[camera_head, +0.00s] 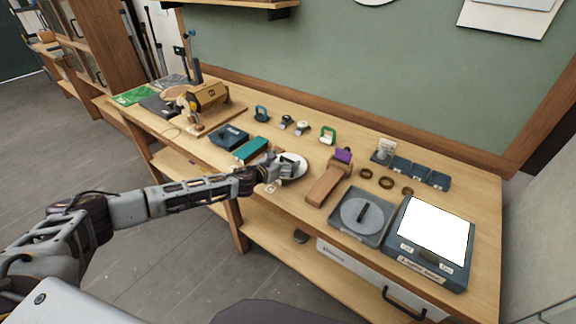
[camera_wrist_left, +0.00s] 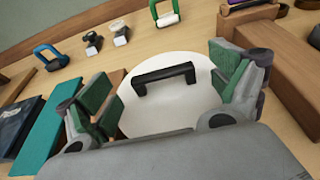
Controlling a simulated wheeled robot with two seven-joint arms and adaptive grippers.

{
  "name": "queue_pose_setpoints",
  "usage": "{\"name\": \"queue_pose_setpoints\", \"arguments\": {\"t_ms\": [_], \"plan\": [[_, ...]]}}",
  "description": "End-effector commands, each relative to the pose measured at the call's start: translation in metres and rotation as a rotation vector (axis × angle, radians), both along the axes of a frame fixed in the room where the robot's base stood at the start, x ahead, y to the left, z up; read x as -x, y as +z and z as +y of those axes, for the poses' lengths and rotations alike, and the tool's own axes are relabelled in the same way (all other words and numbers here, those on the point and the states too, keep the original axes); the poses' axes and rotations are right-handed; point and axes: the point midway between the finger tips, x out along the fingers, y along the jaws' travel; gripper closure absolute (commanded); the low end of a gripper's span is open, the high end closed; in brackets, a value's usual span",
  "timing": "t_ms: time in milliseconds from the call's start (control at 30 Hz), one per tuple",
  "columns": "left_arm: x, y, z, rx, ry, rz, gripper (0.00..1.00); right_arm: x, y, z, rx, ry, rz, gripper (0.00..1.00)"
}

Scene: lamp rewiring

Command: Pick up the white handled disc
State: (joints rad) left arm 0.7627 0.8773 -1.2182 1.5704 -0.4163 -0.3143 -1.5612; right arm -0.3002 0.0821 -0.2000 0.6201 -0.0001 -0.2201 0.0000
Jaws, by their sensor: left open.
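The white handled disc (camera_head: 297,161) lies near the middle of the workbench in the head view. In the left wrist view the white disc (camera_wrist_left: 150,117) shows with its black bar handle (camera_wrist_left: 164,78) on top. My left gripper (camera_head: 284,168) reaches over it from the left. Its green-padded fingers (camera_wrist_left: 163,92) are open, one on each side of the handle, with nothing between them but the handle and disc below. I cannot tell whether the fingers touch the disc. My right gripper is not in view.
A teal block (camera_head: 250,149) lies left of the disc and a wooden block (camera_head: 327,183) right of it. A grey disc in a tray (camera_head: 362,214) and a lit panel (camera_head: 433,235) stand farther right. Small handled items, including a green one (camera_head: 327,135), stand behind.

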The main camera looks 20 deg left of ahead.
Motion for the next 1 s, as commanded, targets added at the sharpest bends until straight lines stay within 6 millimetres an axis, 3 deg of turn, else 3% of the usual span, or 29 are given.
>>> {"name": "queue_pose_setpoints", "arguments": {"t_ms": [200,700,1000], "plan": [[-0.0095,-0.0039,-0.0042,0.000,-0.001,0.001,0.07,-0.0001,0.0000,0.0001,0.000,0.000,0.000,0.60],[-0.0104,-0.0043,-0.0042,0.000,-0.001,0.001,0.07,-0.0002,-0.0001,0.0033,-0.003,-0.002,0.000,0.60],[-0.0103,-0.0044,-0.0042,0.000,-0.001,0.001,0.44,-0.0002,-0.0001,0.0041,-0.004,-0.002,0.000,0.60]]}}
